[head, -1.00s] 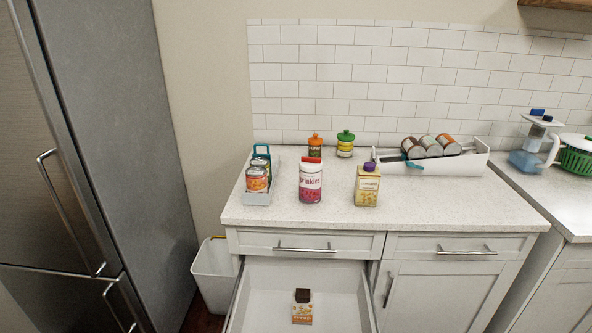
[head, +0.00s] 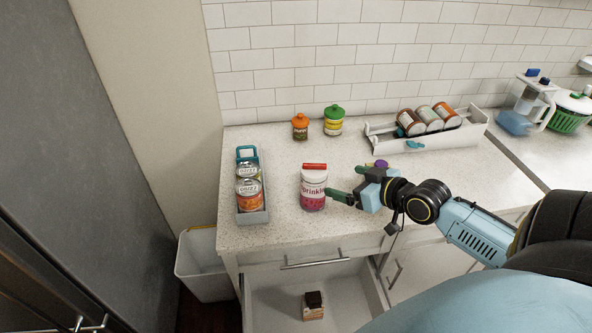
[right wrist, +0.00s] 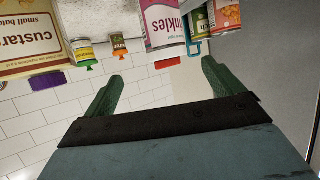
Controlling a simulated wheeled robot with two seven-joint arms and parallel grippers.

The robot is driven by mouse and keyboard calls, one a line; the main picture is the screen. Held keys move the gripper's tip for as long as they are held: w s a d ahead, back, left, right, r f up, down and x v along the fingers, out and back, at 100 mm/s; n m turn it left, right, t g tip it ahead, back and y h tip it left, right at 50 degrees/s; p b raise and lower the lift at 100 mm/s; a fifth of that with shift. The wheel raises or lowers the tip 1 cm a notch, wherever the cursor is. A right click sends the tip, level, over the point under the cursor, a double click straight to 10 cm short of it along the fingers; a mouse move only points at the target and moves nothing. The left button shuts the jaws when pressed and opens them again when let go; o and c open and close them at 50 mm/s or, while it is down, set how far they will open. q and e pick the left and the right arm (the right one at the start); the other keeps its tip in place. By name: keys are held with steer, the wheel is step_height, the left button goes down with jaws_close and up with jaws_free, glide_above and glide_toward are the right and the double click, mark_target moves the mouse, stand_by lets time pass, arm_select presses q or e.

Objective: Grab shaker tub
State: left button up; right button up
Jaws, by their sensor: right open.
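The shaker tub (head: 313,188), a white and pink tub labelled sprinkles with a red lid, stands upright on the counter. It also shows upside down in the right wrist view (right wrist: 162,24), beyond and between the open fingers. My right gripper (head: 350,184) is open and empty, just right of the tub, its green fingers pointing toward it. It also shows in the right wrist view (right wrist: 160,86). Whether a fingertip touches the tub I cannot tell. My left gripper is not in view.
A custard carton (right wrist: 28,38) is mostly hidden behind my right gripper in the head view. A can caddy (head: 252,217) stands left of the tub; two small jars (head: 300,127) (head: 334,121) stand behind. A white tray (head: 452,137) holds cans. Below, a drawer (head: 275,300) is open.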

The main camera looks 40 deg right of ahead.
mark_target(322, 172)
steer(key=x, duration=0.6)
steer(key=shift+w+a+r, duration=0.2)
steer(key=shift+w+a, duration=0.05)
steer(key=shift+w, duration=0.2)
steer(key=shift+w+f, duration=0.15)
steer(key=shift+w, duration=0.25)
steer(key=shift+w+a, duration=0.15)
steer(key=shift+w, duration=0.4)
steer(key=x, duration=0.3)
steer(key=shift+w+a, duration=0.15)
steer(key=shift+a, duration=0.1)
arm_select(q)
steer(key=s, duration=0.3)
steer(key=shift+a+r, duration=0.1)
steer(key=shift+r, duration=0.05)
arm_select(e)
steer(key=shift+w+f, duration=0.2)
steer(key=shift+w, duration=0.15)
steer(key=shift+r, duration=0.1)
steer(key=c, duration=1.8)
